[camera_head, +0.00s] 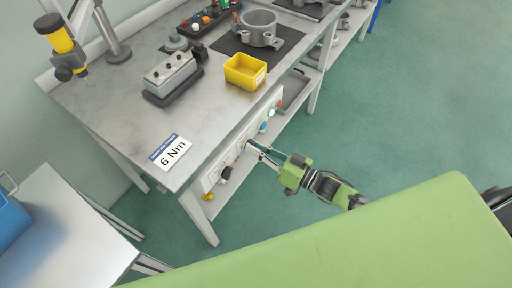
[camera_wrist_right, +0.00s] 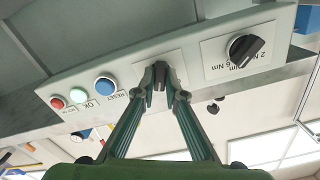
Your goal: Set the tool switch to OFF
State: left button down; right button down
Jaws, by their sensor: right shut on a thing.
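In the right wrist view the tool switch (camera_wrist_right: 160,70) is a small dark knob on a light plate in the front control panel (camera_wrist_right: 205,58). My right gripper (camera_wrist_right: 160,84) has its fingertips on both sides of the switch, shut on it. Fingers cover much of the switch, and I cannot read its position or any ON/OFF label. In the head view my right gripper (camera_head: 251,148) reaches the panel (camera_head: 212,178) on the front of the workbench. My left gripper is in neither view.
A black torque knob (camera_wrist_right: 244,48) marked 2 Nm and 6 Nm sits right of the switch in the wrist view. A yellow bin (camera_head: 245,71) stands on the workbench (camera_head: 110,105).

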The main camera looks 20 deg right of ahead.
jog(key=n+b, duration=0.1)
jog(key=n, duration=0.9)
jog(key=shift+n, duration=0.4)
dwell(0.4)
jog(key=c, duration=2.1)
grip_release()
jog(key=v, duration=1.2)
